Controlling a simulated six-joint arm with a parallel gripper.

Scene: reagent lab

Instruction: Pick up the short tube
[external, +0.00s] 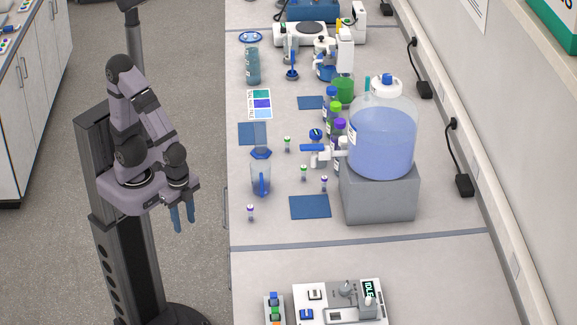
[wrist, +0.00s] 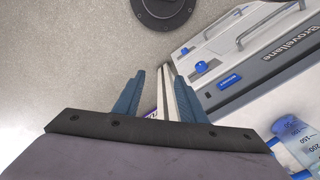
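Several small capped tubes stand upright on the bench in the external view. One has a purple cap (external: 251,212) near the bench's left edge, another has a purple cap (external: 324,184), and two have green caps (external: 304,173) (external: 287,144). Which one is the short tube I cannot tell for sure. My gripper (external: 183,217) hangs to the left of the bench, apart from every tube, with blue fingers pointing down. In the wrist view my gripper (wrist: 157,92) is open, with a gap between the fingers and no tube clearly held.
A blue graduated cylinder (external: 261,175) stands near the bench's left edge and also shows in the wrist view (wrist: 294,135). A large blue-filled carboy (external: 382,140) sits on a grey block (external: 379,197). A blue mat (external: 310,207) lies near the tubes. Floor lies below my gripper.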

